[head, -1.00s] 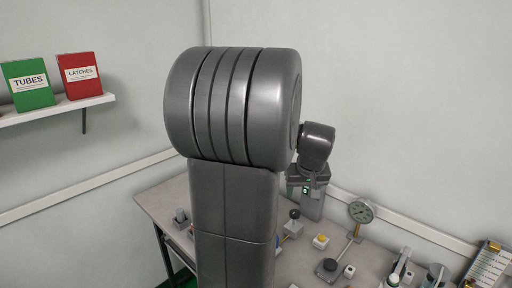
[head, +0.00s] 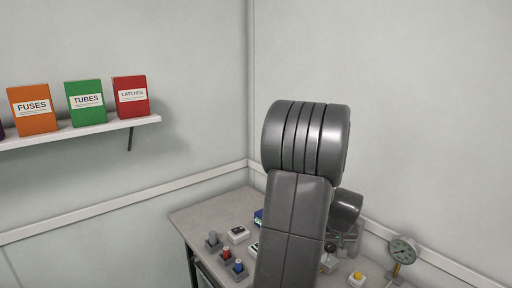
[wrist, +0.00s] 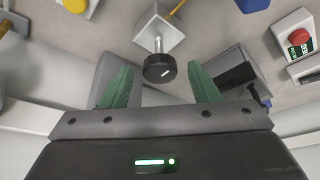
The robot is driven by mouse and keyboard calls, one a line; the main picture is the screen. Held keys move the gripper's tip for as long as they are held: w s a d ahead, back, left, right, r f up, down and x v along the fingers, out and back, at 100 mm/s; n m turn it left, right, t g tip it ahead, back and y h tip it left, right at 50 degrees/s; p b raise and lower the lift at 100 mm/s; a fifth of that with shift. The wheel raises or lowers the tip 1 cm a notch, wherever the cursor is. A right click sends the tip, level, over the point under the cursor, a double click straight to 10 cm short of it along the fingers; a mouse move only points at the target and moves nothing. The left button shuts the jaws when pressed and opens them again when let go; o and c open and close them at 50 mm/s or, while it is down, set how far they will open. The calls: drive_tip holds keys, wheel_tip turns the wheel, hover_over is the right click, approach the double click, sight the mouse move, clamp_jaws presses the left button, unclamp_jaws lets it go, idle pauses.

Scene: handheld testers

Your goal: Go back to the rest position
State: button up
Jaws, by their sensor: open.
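My gripper (wrist: 160,85) shows in the wrist view with its two green fingers spread wide apart and nothing between them. A black round knob on a metal stem with a pale square base (wrist: 158,66) lies beyond the fingertips, over the bench. In the head view my grey arm stands in front of the bench (head: 190,215), and its links hide the gripper's fingers.
Several small switches, including a blue one (head: 238,267) and a red one (head: 226,255), stand on the bench left of my arm. A yellow-button block (head: 357,278) and a dial gauge (head: 403,249) stand at right. A wall shelf (head: 75,131) holds binders.

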drive_tip(key=shift+r, duration=0.1)
drive_tip(key=v, duration=1.4)
drive_tip(key=x, duration=1.4)
drive_tip(key=shift+w, duration=0.1)
drive_tip(key=shift+a+m+h, duration=0.1)
drive_tip(key=shift+m+h, duration=0.2)
drive_tip(key=shift+m, duration=0.3)
drive_tip(key=shift+m+h, duration=0.3)
drive_tip(key=shift+m, duration=0.5)
drive_tip(key=shift+a+f+m+g+h+b, duration=0.1)
drive_tip(key=shift+m+g+h+b, duration=0.15)
drive_tip(key=shift+m+b, duration=0.5)
drive_tip(key=shift+a+f+m+g+h+b, duration=0.15)
drive_tip(key=shift+m+h+b, duration=0.2)
drive_tip(key=shift+m+b, duration=0.4)
drive_tip(key=p+v, duration=0.1)
drive_tip(key=v, duration=1.3)
drive_tip(key=shift+d+p, duration=0.2)
drive_tip(key=shift+p, duration=0.2)
drive_tip(key=shift+w+r, duration=0.15)
drive_tip(key=shift+r, duration=0.05)
